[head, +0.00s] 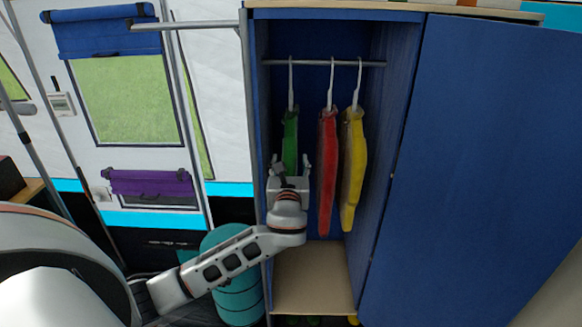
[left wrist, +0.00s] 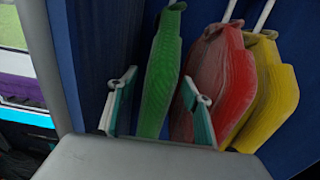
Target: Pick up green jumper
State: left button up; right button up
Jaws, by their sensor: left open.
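The green jumper (head: 290,137) hangs on a white hanger at the left of the rail in the blue wardrobe. My left gripper (head: 291,166) is in front of its lower part and hides some of it. In the left wrist view the green jumper (left wrist: 160,78) stands between the two open fingers of my left gripper (left wrist: 157,102), with a gap to the left finger. The right finger is close to the jumper's right side, and I cannot tell whether it touches. My right gripper is not in view.
A red jumper (head: 327,165) and a yellow jumper (head: 352,165) hang just to the right on the same rail (head: 310,64). The wardrobe's left wall is close on the left. The blue door (head: 475,170) stands open at right. A teal barrel (head: 240,290) stands beside the wardrobe.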

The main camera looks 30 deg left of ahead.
pick_arm(q)
jog(key=shift+w+a+f, duration=0.1)
jog(key=shift+w+a, duration=0.35)
jog(key=shift+w, duration=0.15)
grip_shut()
